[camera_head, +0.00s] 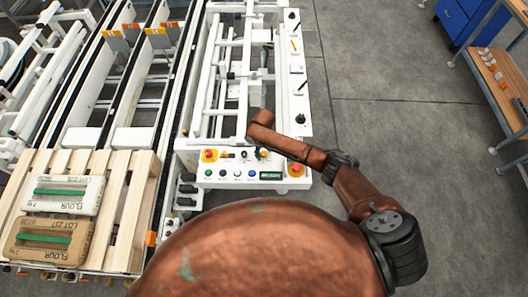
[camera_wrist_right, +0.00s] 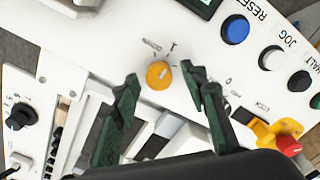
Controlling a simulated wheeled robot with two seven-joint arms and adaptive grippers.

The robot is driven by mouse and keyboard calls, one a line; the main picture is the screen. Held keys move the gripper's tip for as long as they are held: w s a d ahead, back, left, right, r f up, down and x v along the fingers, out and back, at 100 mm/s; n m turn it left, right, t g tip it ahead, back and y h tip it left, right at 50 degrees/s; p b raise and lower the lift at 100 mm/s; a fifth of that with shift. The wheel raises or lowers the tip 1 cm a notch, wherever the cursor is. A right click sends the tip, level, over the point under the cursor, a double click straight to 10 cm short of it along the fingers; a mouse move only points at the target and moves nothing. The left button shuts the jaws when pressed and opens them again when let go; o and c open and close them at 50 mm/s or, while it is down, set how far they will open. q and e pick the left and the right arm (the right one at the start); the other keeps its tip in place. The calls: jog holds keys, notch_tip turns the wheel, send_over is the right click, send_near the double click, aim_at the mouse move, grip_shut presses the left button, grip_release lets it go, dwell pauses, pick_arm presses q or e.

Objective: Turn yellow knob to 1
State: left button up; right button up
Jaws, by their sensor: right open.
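The yellow knob (camera_wrist_right: 158,75) is on the white panel in the right wrist view, with a short pale mark on its face. Small print lies just beyond it, too small to read surely. My right gripper (camera_wrist_right: 161,82) is open, with one dark green finger on each side of the knob in the picture. I see no clear contact, and cannot tell how far the tips are above the panel. In the head view, my right gripper (camera_head: 255,148) is small and dark over the white control panel (camera_head: 215,182). My left gripper is not in view.
Blue (camera_wrist_right: 235,29), white and black buttons sit near the knob. A red knob on a yellow base (camera_wrist_right: 288,146) is at the lower right. A black selector (camera_wrist_right: 20,117) is at the left.

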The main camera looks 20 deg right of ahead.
aim_at(263, 153)
notch_tip(263, 153, up, 12)
dwell(0.6)
dwell(0.5)
